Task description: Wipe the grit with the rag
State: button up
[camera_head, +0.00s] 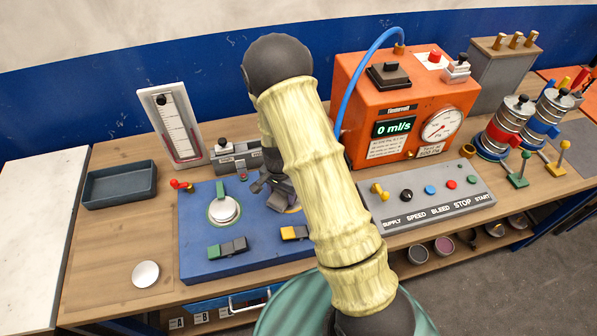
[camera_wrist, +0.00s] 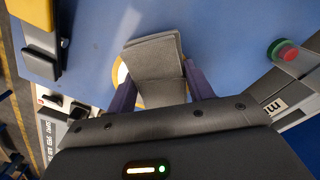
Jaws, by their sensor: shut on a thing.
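My gripper (camera_wrist: 160,88) is shut on the folded grey rag (camera_wrist: 153,52), whose free end sticks out past the fingers. In the head view the rag (camera_head: 281,200) is partly hidden by my arm, low over the right part of the blue plate (camera_head: 205,262). In the wrist view the rag covers much of a yellow-rimmed round spot (camera_wrist: 118,72) on the blue surface. I cannot tell whether the rag touches the surface. I cannot make out any grit; my arm and the rag hide part of the plate.
The orange meter box (camera_head: 350,100) and grey control panel (camera_head: 428,196) are to the right. A dark tray (camera_head: 120,186) and a white disc (camera_head: 145,274) lie left, with bare wood between.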

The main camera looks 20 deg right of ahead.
jog(key=shift+a+f, duration=0.1)
jog(key=shift+a, duration=0.7)
jog(key=shift+d+f, duration=0.15)
jog(key=shift+d+r, duration=0.2)
jog(key=shift+d, duration=0.55)
jog(key=shift+d+f, duration=0.2)
jog(key=shift+s+d+r+b, duration=0.1)
jog(key=shift+d+r+b, duration=0.05)
jog(key=shift+d, duration=0.75)
jog(key=shift+d+r+b, duration=0.1)
jog(key=shift+d+b, duration=0.05)
jog(key=shift+d, duration=0.7)
jog(key=shift+d+f, duration=0.2)
jog(key=shift+d, duration=0.9)
notch_tip(320, 180, up, 4)
jog(key=shift+a+f+p, duration=0.15)
jog(key=shift+f+p, duration=0.05)
jog(key=shift+p, duration=0.8)
notch_tip(320, 180, up, 4)
jog(key=p, duration=0.3)
jog(key=shift+r, duration=0.25)
